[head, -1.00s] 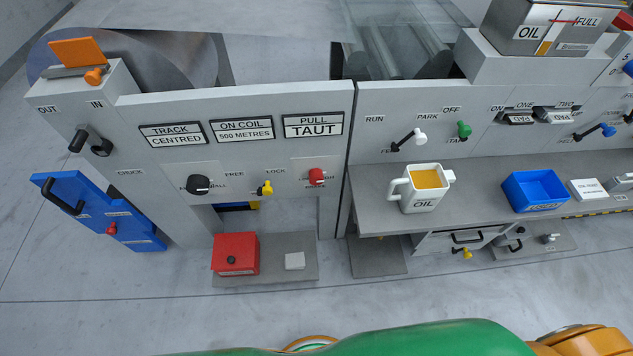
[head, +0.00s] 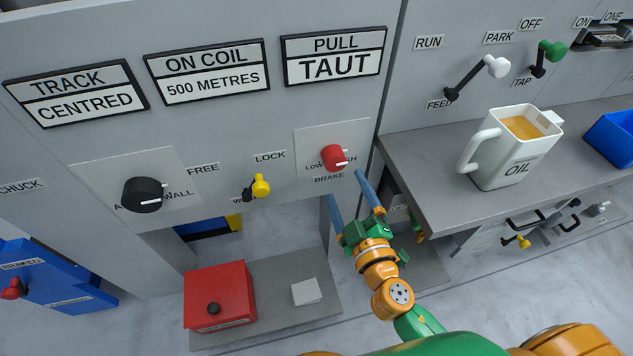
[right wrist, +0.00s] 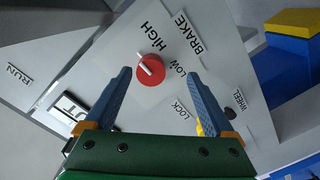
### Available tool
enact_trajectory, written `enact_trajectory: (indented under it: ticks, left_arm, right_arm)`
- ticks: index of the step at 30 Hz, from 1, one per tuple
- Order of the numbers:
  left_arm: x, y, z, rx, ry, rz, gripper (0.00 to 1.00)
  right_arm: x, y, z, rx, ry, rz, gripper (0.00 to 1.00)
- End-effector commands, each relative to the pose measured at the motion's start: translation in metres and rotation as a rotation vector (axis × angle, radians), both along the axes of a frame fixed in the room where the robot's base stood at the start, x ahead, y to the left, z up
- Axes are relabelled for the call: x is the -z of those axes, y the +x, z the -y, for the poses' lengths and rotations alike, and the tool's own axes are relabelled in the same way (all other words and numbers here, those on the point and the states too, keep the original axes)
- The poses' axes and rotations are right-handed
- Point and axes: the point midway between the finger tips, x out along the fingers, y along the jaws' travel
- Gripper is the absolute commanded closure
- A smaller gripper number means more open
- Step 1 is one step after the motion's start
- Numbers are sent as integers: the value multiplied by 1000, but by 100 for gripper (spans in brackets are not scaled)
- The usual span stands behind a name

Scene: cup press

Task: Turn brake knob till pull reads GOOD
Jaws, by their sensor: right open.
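The red brake knob (head: 335,158) sits on a pale plate on the grey panel, above the word BRAKE, with a white pointer line across it. It also shows in the right wrist view (right wrist: 150,70), between LOW and HIGH. The pull sign (head: 333,54) above it reads TAUT. My right gripper (head: 350,190) is just below the knob, open and empty, fingers pointing at the panel. In the right wrist view its blue fingers (right wrist: 160,92) stand apart, with the knob seen beyond and between them, not gripped. My left gripper is not in view.
A yellow lever (head: 261,186) and a black knob (head: 143,195) sit left of the brake knob. A grey shelf with an oil jug (head: 513,148) juts out at the right. A red box (head: 220,297) stands on a low ledge below.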

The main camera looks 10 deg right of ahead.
Motion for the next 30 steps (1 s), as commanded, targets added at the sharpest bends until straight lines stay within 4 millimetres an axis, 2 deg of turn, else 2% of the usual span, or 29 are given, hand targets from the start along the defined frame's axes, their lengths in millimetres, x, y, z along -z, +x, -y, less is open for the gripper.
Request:
enact_trajectory:
  ticks: [1, 5, 9, 13, 18, 24, 30]
  left_arm:
    - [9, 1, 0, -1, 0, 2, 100]
    - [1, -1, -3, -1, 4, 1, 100]
    - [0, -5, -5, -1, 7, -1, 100]
    - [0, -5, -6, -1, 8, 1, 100]
    - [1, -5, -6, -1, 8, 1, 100]
    - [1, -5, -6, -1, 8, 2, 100]
    - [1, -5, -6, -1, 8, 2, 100]
  right_arm:
    - [-3, 0, -1, -2, -1, 33, 12]
    - [-18, 16, -2, -2, -4, 55, 12]
    - [-17, 44, -3, -2, -5, 53, 12]
    - [-15, 62, -4, -2, -4, 50, 12]
    - [-14, 70, -4, -2, -3, 47, 12]
    - [-14, 70, -4, -2, -3, 47, 12]
    - [-14, 70, -4, -2, -3, 47, 66]
